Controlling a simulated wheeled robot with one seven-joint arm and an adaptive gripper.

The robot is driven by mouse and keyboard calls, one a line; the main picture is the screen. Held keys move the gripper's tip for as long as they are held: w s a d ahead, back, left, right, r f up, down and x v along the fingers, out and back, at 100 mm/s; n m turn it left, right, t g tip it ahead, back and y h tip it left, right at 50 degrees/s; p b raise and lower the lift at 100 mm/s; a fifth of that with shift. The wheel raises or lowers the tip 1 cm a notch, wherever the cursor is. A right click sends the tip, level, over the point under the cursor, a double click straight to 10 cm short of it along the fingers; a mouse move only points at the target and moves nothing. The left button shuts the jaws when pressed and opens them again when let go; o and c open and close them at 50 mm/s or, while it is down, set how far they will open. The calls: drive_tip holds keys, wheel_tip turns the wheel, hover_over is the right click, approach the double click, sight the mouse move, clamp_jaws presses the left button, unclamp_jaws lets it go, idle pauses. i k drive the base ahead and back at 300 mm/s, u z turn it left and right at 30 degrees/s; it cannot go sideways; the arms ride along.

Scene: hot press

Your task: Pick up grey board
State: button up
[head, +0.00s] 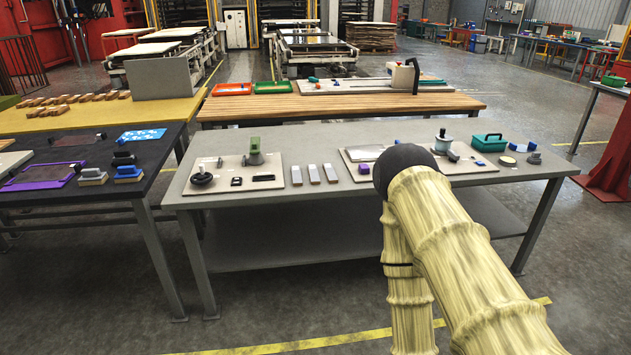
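A flat grey board (161,78) stands upright at the far end of the yellow-topped table at the back left. It is the only large plain grey panel I can make out. My arm, in a pale yellow sleeve with a black rounded joint, rises from the lower right and covers part of the grey table. My gripper is not in view, so I cannot see whether it is open or shut. The board is well away from the visible part of my arm.
The grey table (232,209) ahead holds two pale trays, several small blocks and a teal box (489,143). A dark table (35,160) stands left, before the yellow table (100,112). A wooden table (340,106) stands behind. The floor in front is open.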

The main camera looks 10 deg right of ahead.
sight(314, 179)
drive_tip(key=u, duration=0.35)
drive_tip(key=k, duration=0.2)
drive_tip(key=z, duration=1.05)
drive_tip(key=i, duration=1.6)
drive_tip(key=u, duration=0.7)
